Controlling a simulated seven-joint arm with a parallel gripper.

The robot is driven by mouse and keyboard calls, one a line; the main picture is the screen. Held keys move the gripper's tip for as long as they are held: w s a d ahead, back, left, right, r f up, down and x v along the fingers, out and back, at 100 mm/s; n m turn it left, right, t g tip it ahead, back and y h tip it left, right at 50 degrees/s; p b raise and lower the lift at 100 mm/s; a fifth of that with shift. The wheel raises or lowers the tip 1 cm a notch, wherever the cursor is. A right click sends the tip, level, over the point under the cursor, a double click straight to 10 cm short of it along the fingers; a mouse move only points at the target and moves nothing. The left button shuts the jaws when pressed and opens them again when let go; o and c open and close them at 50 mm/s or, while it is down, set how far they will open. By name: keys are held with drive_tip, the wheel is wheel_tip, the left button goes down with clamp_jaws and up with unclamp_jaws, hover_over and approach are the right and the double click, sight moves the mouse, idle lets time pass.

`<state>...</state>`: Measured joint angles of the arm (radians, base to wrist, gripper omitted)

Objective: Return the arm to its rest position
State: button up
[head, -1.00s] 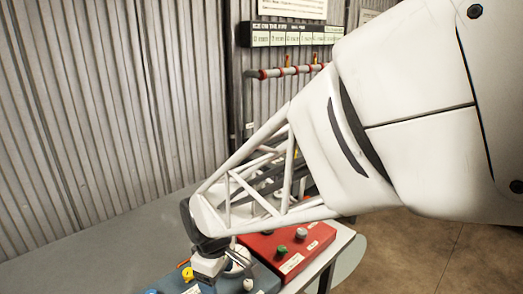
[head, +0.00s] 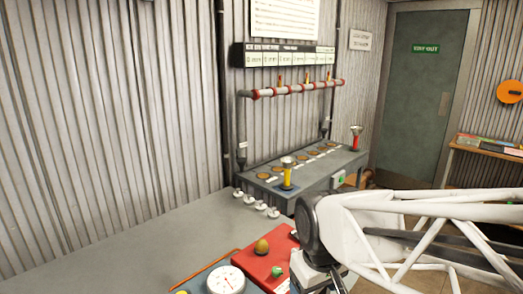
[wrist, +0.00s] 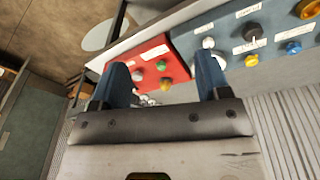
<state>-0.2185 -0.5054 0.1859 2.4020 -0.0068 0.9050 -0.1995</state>
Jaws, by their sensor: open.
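My gripper (wrist: 163,76) is open in the wrist view, with its two blue fingers apart and nothing held between them. In the head view my arm reaches in from the right edge, and the wrist end hangs at the lower middle, beside the red panel (head: 262,262). The fingertips are hidden there by the bottom edge. The red panel with its green and orange knobs also shows beyond the fingers in the wrist view (wrist: 148,58).
A blue-grey panel (wrist: 232,36) with several knobs adjoins the red one. A white dial (head: 226,280) stands beside the red panel. A grey box (head: 325,170) with yellow and red posts stands at the back, below a red-and-white pipe (head: 295,90). The bench's left part (head: 130,255) is clear.

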drive_tip(key=s+d+r+m, duration=0.2)
drive_tip(key=s+d+m, duration=0.3)
drive_tip(key=d, duration=0.3)
drive_tip(key=shift+s+d+t+h, duration=0.2)
drive_tip(key=shift+s+t+h, duration=0.15)
drive_tip(key=shift+s, duration=0.55)
idle(1.7)
